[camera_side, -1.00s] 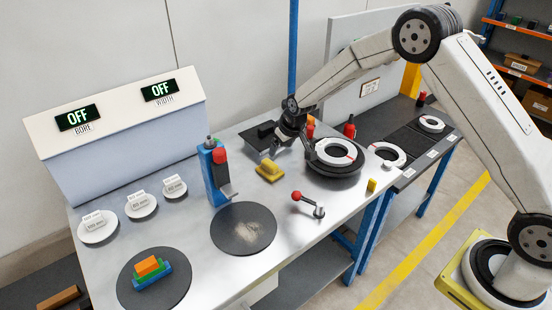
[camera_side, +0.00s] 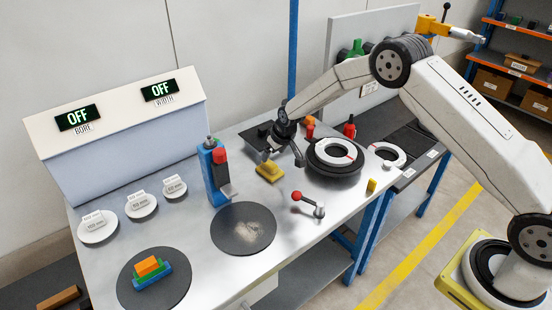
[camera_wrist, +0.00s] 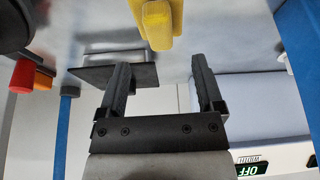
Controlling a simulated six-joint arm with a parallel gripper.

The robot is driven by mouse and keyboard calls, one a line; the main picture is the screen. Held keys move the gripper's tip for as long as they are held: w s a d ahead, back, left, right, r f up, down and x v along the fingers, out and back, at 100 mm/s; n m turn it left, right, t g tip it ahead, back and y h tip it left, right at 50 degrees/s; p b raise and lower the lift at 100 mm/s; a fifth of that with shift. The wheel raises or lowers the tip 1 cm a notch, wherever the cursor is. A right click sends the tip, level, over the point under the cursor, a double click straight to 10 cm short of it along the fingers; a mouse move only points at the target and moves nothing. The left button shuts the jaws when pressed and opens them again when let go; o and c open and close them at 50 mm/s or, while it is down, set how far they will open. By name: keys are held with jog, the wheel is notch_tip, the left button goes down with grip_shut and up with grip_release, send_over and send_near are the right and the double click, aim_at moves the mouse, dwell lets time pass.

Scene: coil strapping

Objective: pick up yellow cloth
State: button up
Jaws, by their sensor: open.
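The yellow cloth (camera_side: 269,173) lies on the grey metal table and looks like a small block with a raised grip on top. It also shows in the wrist view (camera_wrist: 157,22), at the top edge and partly cut off. My gripper (camera_side: 284,158) is open and empty, close above the cloth and slightly to its right in the side view. In the wrist view, the two fingers of my gripper (camera_wrist: 160,70) stand apart, with the cloth beyond their tips. The cloth is not between the fingers.
A blue post tool (camera_side: 213,175) stands left of the cloth. A red-knobbed lever (camera_side: 308,203) is in front, and a dark disc with a white ring (camera_side: 335,153) is at right. A dark plate (camera_wrist: 115,75) lies behind. A round dark pad (camera_side: 243,228) is at front.

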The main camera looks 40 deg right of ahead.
aim_at(270, 163)
jog(key=shift+x, duration=2.6)
grip_shut()
